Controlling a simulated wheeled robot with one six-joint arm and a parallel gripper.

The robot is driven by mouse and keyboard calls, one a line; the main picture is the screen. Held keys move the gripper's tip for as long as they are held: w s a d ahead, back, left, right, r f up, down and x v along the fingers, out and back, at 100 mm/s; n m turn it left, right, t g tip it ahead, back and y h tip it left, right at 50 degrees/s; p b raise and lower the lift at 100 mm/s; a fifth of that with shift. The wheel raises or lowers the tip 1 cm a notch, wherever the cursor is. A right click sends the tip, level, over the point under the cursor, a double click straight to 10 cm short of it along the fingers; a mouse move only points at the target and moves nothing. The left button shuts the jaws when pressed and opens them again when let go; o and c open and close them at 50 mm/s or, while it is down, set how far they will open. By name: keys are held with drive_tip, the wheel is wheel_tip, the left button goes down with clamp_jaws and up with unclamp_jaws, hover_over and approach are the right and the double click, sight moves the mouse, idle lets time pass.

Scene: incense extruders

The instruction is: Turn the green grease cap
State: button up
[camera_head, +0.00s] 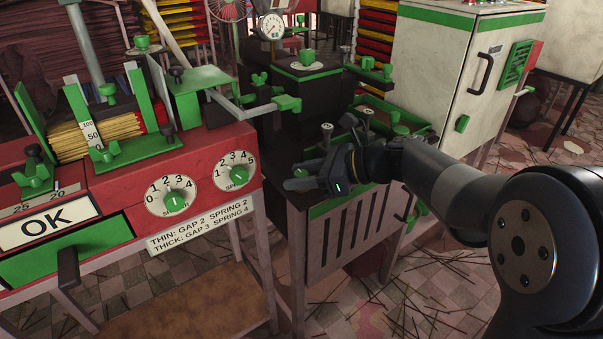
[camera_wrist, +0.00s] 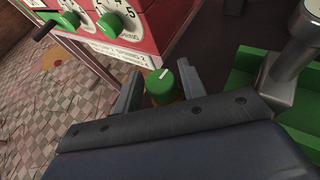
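A green round cap (camera_wrist: 161,86) with a white mark on its top stands between the two fingers of my gripper (camera_wrist: 158,90) in the wrist view. It looks like the grease cap. The fingers are apart, one on each side of the cap. A gap shows on the left of the cap; the right finger is very close to it, and I cannot tell whether it touches. In the head view my gripper (camera_head: 303,176) is low over the dark machine's front corner, and I cannot make out the cap there.
A grey metal post (camera_wrist: 295,60) stands close to the right of my gripper in the wrist view, beside a green tray (camera_wrist: 245,70). The red machine (camera_head: 215,150) with numbered dials stands to the left. A white cabinet (camera_head: 430,65) stands behind my arm.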

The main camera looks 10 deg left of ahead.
drive_tip(key=shift+o, duration=0.9)
drive_tip(key=shift+r, duration=0.1)
drive_tip(key=shift+d+r, duration=0.1)
drive_tip(key=shift+d, duration=0.1)
drive_tip(key=p+v, duration=0.4)
drive_tip(key=v, duration=0.6)
drive_tip(key=shift+d, duration=0.2)
drive_tip(key=s+a+m+t+h+p, duration=0.2)
drive_tip(key=s+m+t+p, duration=0.4)
drive_tip(key=p, duration=0.5)
drive_tip(key=shift+t, duration=0.4)
drive_tip(key=x, duration=0.3)
drive_tip(key=b+x, duration=0.1)
drive_tip(key=x, duration=0.3)
drive_tip(key=w+b+x, duration=0.1)
drive_tip(key=x, duration=0.3)
drive_tip(key=shift+d, duration=0.3)
